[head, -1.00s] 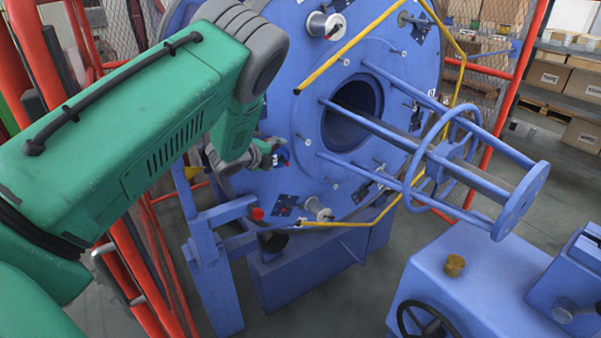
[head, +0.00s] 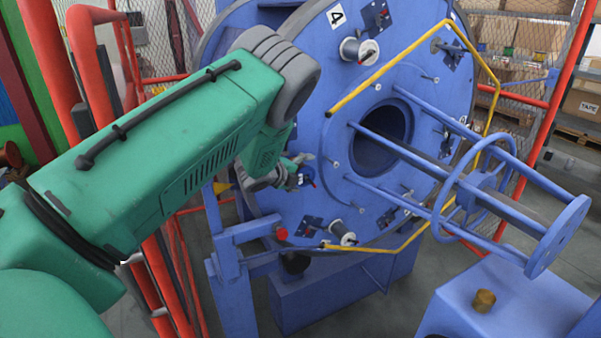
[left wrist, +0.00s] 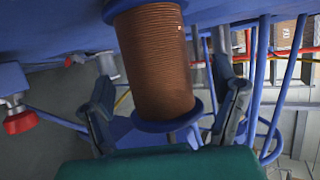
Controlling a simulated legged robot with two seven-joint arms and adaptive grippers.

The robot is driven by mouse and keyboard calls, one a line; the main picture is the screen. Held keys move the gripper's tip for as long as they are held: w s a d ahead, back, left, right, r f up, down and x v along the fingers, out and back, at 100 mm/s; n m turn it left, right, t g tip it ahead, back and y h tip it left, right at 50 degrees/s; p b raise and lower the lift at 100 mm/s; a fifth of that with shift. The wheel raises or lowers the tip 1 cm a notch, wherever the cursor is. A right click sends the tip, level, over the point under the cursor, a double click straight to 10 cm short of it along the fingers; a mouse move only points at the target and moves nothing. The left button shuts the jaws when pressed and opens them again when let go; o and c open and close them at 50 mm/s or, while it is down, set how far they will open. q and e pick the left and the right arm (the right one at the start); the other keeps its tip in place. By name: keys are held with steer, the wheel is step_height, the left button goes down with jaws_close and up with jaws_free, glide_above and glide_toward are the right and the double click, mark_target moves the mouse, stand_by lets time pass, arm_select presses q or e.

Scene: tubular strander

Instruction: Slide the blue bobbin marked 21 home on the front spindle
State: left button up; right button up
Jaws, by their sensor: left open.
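In the left wrist view, a bobbin (left wrist: 155,60) wound with copper-brown wire, with blue flanges, lies between the two fingers of my left gripper (left wrist: 166,95). Gaps show on both sides of it, and the fingers look apart from it. Its far flange is against or close to the blue disc face (left wrist: 60,25); I cannot tell if any gap is left. No number is readable on it, and its spindle is hidden. In the head view, my left gripper (head: 298,170) is at the left part of the big blue disc (head: 310,110), largely hiding the bobbin. My right gripper is not in view.
A yellow bent rail (head: 390,62) crosses in front of the disc. A blue tubular cage (head: 465,190) juts out to the right. A blue post with a red knob (head: 281,233) stands below my gripper. Red fence posts (head: 95,80) stand at left.

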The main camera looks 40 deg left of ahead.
arm_select(q)
steer(key=shift+s+r+p, duration=0.45)
steer(key=shift+s+p, duration=0.05)
steer(key=shift+s, duration=0.1)
steer(key=p+v, duration=0.3)
steer(key=v, duration=0.4)
steer(key=shift+s, duration=0.3)
stand_by(0.3)
